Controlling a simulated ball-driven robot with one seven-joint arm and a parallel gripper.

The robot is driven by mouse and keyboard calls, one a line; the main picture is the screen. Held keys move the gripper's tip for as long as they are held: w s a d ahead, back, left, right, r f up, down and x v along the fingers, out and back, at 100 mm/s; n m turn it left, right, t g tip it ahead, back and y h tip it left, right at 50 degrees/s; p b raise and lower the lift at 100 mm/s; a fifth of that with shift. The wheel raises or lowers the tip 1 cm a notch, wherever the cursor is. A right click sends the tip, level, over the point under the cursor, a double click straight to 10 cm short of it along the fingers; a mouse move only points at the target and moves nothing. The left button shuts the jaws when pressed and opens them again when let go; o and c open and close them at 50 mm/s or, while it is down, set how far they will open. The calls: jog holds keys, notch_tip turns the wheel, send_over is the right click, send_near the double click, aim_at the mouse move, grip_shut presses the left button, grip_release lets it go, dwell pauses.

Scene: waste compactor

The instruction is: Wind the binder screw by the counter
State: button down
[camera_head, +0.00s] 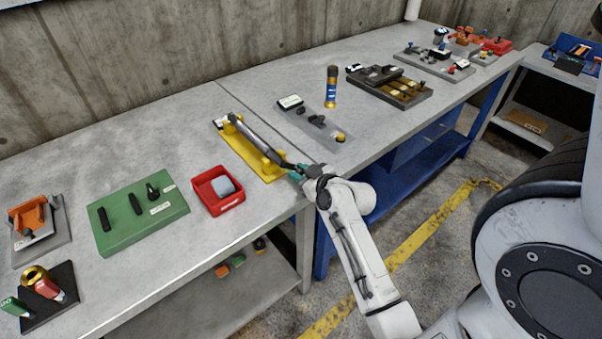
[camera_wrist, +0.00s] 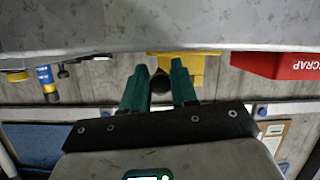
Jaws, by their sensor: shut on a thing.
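The binder is a yellow base (camera_head: 240,150) on the bench with a long dark grey screw (camera_head: 255,140) lying along it between yellow end supports. A small white-faced block (camera_head: 219,122) sits at its far end; I cannot read it or tell if it is the counter. My gripper (camera_head: 296,173) is at the near end of the screw, by the bench's front edge. In the wrist view its green fingers (camera_wrist: 160,88) are shut around a round black end (camera_wrist: 160,82) of the screw, in front of the yellow support (camera_wrist: 195,66).
A red scrap bin (camera_head: 218,205) with a grey lump stands left of the binder, and a green tool block (camera_head: 120,222) further left. Bare bench shows behind the binder.

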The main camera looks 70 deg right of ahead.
jog(key=shift+w+a+f+m+t+y+b, duration=0.15)
jog(key=shift+m+y+b, duration=0.1)
jog(key=shift+m, duration=0.15)
jog(key=shift+f+m+t+y+b, duration=0.1)
jog(key=shift+m+t+y+b, duration=0.1)
jog(key=shift+m, duration=0.2)
jog(key=c, duration=1)
grip_release()
jog(key=shift+a, duration=0.1)
jog(key=shift+s+a, duration=0.1)
jog(key=shift+s, duration=0.2)
jog(key=b+v, duration=0.1)
jog(key=v, duration=0.9)
jog(key=shift+r+b, duration=0.15)
jog(key=shift+b, duration=0.2)
